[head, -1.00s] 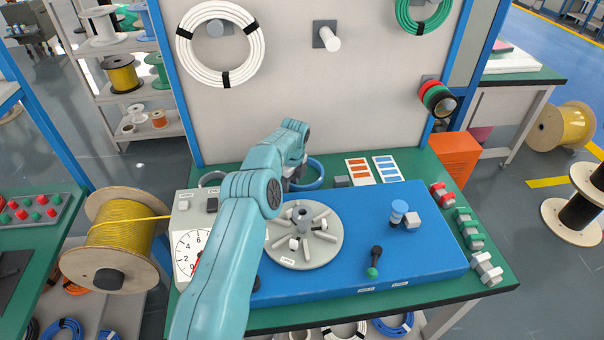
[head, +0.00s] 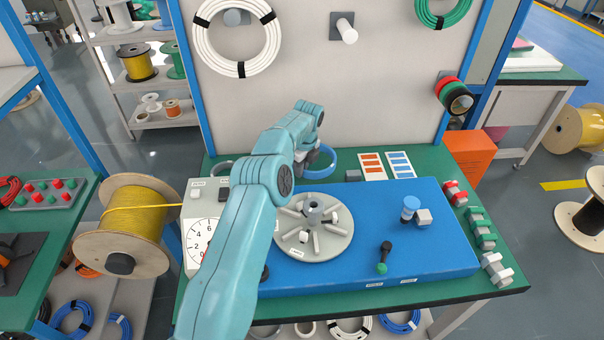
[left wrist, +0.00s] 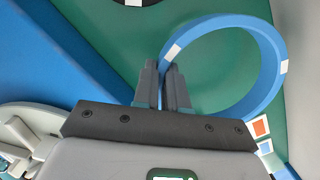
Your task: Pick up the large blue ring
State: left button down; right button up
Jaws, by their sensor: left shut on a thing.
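The large blue ring (head: 333,164) shows behind my left arm at the back of the green table in the head view. In the left wrist view the blue ring (left wrist: 278,72) has white marks and fills the upper right. My left gripper (left wrist: 169,75) is shut on the ring's near left rim, with a finger on each side of it. In the head view my left gripper (head: 308,158) is partly hidden by its own arm. I cannot tell from these views how high the ring is above the table. My right gripper is not in view.
A blue base (head: 340,274) with a grey spoked disc (head: 330,244) stands in front of the ring. A grey ring (head: 222,168) lies left of my arm. Orange and blue label cards (head: 386,166) lie to the right. A white cable coil (head: 201,44) hangs on the back panel.

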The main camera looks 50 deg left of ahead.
pick_arm(q)
notch_tip(320, 180, up, 9)
jog(key=shift+f+p, duration=0.2)
jog(key=shift+p, duration=0.55)
notch_tip(320, 180, up, 8)
jog(key=p, duration=0.7)
jog(key=shift+r, duration=0.2)
jog(key=shift+d, duration=0.1)
